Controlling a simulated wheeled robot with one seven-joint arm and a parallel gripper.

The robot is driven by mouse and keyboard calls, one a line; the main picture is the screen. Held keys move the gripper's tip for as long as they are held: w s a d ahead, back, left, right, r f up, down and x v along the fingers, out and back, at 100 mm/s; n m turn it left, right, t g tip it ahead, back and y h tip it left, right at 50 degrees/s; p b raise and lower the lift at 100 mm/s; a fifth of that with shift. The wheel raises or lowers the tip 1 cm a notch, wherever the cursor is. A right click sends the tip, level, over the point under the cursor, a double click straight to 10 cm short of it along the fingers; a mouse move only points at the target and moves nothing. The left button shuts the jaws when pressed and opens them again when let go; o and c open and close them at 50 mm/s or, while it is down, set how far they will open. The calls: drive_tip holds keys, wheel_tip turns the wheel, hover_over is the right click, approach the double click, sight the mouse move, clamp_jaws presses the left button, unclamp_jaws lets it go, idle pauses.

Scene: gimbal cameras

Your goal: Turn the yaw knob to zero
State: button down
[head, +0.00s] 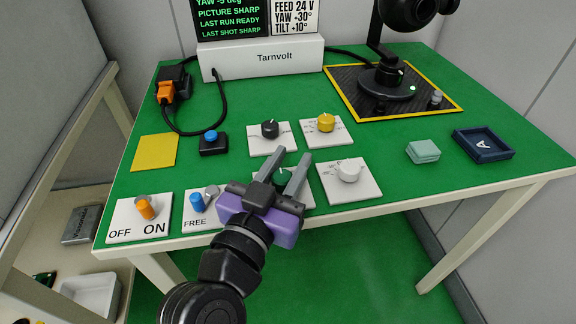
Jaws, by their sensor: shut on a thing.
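My gripper (292,156) reaches over the front middle control plate, with its two grey fingers on either side of a dark green knob (283,177). It is shut on this knob, which the fingers and palm partly hide, along with most of its plate. A black knob (270,128), a yellow knob (326,122) and a white knob (348,171) stand on white plates nearby. The knobs' names are too small or hidden to read, so I cannot tell which is yaw. The screen (231,22) reads "YAW -5 deg".
Left of my gripper are an orange OFF/ON switch (146,208), a blue FREE lever (197,202) and a blue button (210,136). The black gimbal (388,82) stands at the back right. A mint block (423,151) and a navy tray (483,155) lie on the right.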

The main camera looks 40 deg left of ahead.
sight(278, 185)
idle(0.4)
drive_tip(key=c, duration=1.1)
unclamp_jaws()
drive_tip(key=shift+o, duration=0.2)
drive_tip(key=shift+p+v, duration=0.6)
drive_tip(key=shift+v, duration=3.35)
